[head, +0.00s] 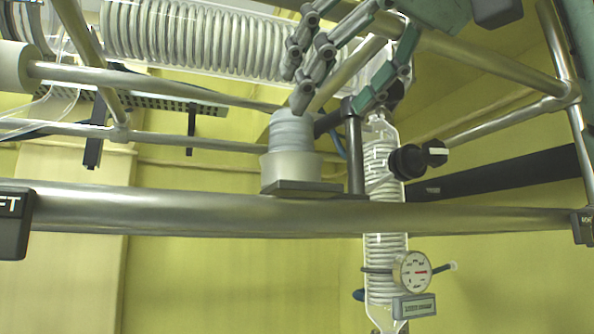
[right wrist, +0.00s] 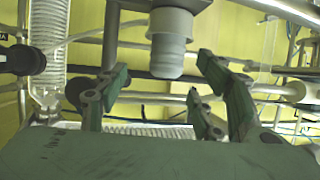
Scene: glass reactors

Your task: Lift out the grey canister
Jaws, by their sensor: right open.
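The grey canister (head: 291,134) stands upright in a whitish cup-shaped holder (head: 290,172) on a dark plate on the front rail. Its lower part is hidden in the holder. My right gripper (head: 335,100) is open above and beside the canister, its green-padded fingers spread and pointing down. In the right wrist view the canister (right wrist: 168,57) appears upside down, its free end toward the gap between the open fingers (right wrist: 160,88). The fingers look empty, and I cannot tell whether any touches the canister. My left gripper is not in view.
A thick metal rail (head: 180,212) crosses in front. A dark post (head: 354,155) stands just right of the holder. Behind it is a vertical glass coil (head: 385,270) with a gauge (head: 412,271) and a black knob (head: 408,162). A horizontal glass coil (head: 195,40) lies above left.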

